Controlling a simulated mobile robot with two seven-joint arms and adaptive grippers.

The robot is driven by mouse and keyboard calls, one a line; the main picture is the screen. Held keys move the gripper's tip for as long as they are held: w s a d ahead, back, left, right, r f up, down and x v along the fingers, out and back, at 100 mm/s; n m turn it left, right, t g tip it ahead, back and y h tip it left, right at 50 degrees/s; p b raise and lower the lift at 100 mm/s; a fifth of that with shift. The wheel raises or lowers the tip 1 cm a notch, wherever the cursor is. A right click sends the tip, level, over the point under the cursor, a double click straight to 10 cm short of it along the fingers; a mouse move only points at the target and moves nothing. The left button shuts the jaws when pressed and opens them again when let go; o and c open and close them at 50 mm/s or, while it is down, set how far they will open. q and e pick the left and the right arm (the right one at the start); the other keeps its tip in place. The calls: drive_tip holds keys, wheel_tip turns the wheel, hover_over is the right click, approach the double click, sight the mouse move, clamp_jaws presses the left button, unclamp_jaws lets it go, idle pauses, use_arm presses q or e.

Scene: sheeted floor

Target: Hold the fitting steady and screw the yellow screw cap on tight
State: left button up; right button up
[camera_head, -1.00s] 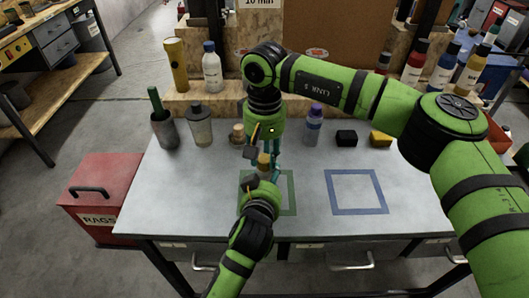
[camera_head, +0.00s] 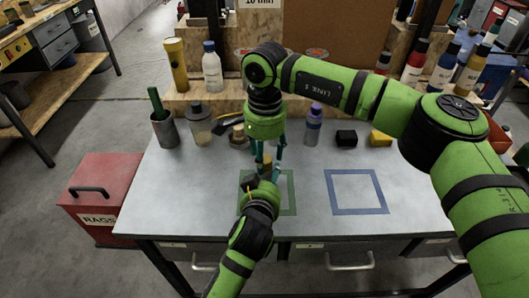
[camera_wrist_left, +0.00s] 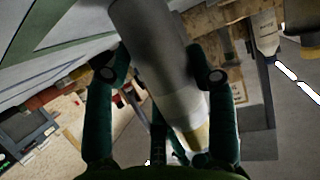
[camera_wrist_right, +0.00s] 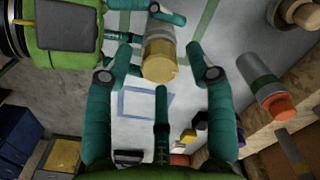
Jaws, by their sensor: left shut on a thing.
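The fitting is a grey cylinder (camera_wrist_left: 160,50) with a pale band, held between my left gripper's fingers (camera_wrist_left: 160,85). The yellow screw cap (camera_wrist_right: 159,68) sits on the fitting's end; it also shows in the left wrist view (camera_wrist_left: 197,137). How tight it is, I cannot tell. My left gripper (camera_head: 263,178) is shut on the fitting above the bench, over the green square. My right gripper (camera_wrist_right: 160,70) points down from above, its fingers spread around the cap with gaps on both sides. In the head view the fingers of both grippers partly hide the fitting and cap.
The bench has a green square outline (camera_head: 291,206) and a blue one (camera_head: 357,210). Behind stand a purple-capped bottle (camera_head: 313,127), a black block (camera_head: 346,138), a yellow block (camera_head: 380,139) and a grey cup (camera_head: 166,133). The front right of the bench is clear.

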wheel_tip(320, 180, up, 12)
idle(0.7)
use_arm(q)
drive_tip(key=o, duration=1.4)
drive_tip(key=shift+o, duration=0.2)
drive_tip(key=shift+f, duration=0.1)
